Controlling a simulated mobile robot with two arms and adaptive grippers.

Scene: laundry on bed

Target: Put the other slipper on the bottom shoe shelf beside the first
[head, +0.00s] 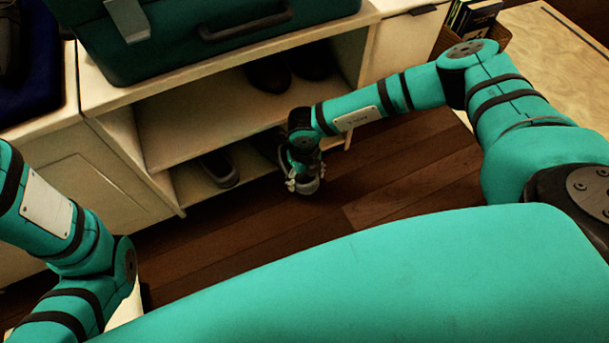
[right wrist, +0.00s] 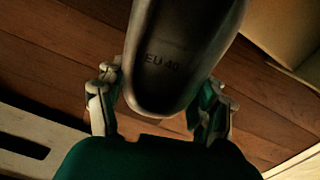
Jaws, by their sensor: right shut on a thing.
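My right gripper (head: 304,180) is shut on a dark grey slipper (right wrist: 175,55), low in front of the right end of the shoe shelf's bottom level. In the right wrist view, my right gripper (right wrist: 160,97) has a finger on each side of the slipper, and "EU 40" shows on it. In the head view the gripper mostly hides the held slipper. The first slipper (head: 221,168) lies on the bottom shoe shelf (head: 191,187), left of my gripper. My left arm shows at the left edge, but its gripper is not in view.
Dark shoes (head: 270,75) stand on the upper shelf (head: 205,117), above the bottom level. A green case (head: 205,35) rests on top of the unit. The wooden floor (head: 385,180) in front is clear. A wooden surface (head: 550,50) is at the right.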

